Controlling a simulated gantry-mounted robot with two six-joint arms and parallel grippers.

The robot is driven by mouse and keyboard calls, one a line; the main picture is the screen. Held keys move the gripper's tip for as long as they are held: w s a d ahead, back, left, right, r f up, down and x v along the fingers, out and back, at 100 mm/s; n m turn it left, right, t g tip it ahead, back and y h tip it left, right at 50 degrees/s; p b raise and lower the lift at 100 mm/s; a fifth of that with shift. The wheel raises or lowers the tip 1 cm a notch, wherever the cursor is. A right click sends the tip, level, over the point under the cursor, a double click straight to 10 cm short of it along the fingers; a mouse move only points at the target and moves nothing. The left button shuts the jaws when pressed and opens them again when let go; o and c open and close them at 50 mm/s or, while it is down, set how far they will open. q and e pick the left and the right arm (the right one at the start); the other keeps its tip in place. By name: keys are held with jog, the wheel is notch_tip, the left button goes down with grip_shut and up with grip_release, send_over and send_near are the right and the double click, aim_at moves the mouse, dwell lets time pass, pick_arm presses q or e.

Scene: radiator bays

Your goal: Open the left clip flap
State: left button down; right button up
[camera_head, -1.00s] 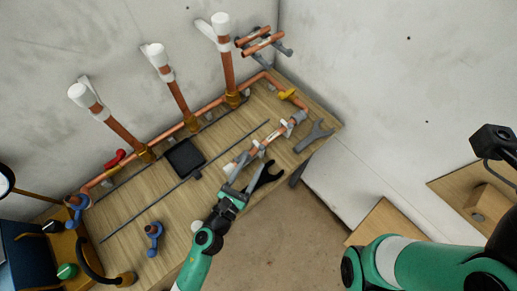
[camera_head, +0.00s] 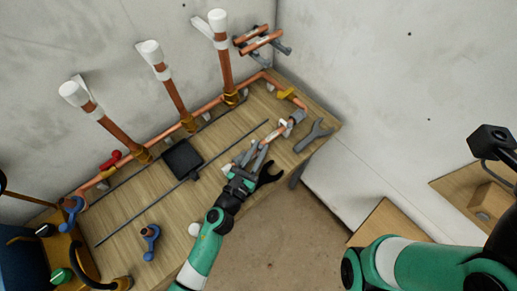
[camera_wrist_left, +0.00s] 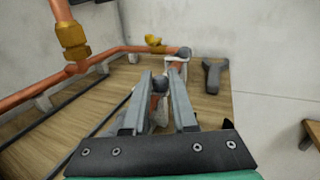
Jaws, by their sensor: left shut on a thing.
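A short copper pipe (camera_head: 272,142) with grey ends lies in white clips at the right part of the wooden bench. The farther white clip (camera_head: 283,124) shows past my fingers, and in the left wrist view too (camera_wrist_left: 177,66). The left clip (camera_wrist_left: 162,112) is a white shape low between my fingers; its flap is mostly hidden. My left gripper (camera_head: 255,152) is over the near end of the pipe and is shut on what appears to be the left clip flap. In the left wrist view its two grey fingers (camera_wrist_left: 159,82) flank a round grey pipe end.
A long copper pipe (camera_head: 209,107) with white-capped risers runs along the wall.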

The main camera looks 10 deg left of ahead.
pick_arm(q)
jog(key=shift+r+p, duration=0.2)
jog(key=shift+p, duration=0.25)
jog(key=r+n+g+p, duration=0.1)
jog(key=n+p, duration=0.1)
jog(key=p, duration=0.2)
jog(key=w+a+r+n+g+p, duration=0.1)
jog(key=n+p, duration=0.1)
jog(key=p, duration=0.2)
jog(key=a+r+n+g+p, duration=0.1)
jog(key=n+p, duration=0.1)
jog(key=p, duration=0.3)
jog(key=shift+w, duration=0.3)
jog(key=shift+w+a+n+g+h+p, duration=0.2)
jog(key=shift+w+n+g+h+p, duration=0.15)
jog(key=shift+n+p, duration=0.4)
jog(key=shift+w+a+f+n+g+h+b, duration=0.15)
jog(key=shift+w+a+n+g+h+b, duration=0.45)
jog(key=shift+n, duration=0.4)
jog(key=shift+w+a+f+n+g+h+b, duration=0.15)
jog(key=shift+a+n+g+h+b, duration=0.25)
jog(key=shift+n+b, duration=0.55)
jog(key=shift+w+a+f+n+g+h+b, duration=0.1)
jog(key=shift+w+a+n+g+h+b, duration=0.25)
jog(key=shift+n+g+b, duration=0.55)
jog(key=shift+t, duration=0.25)
jog(key=shift+p, duration=0.3)
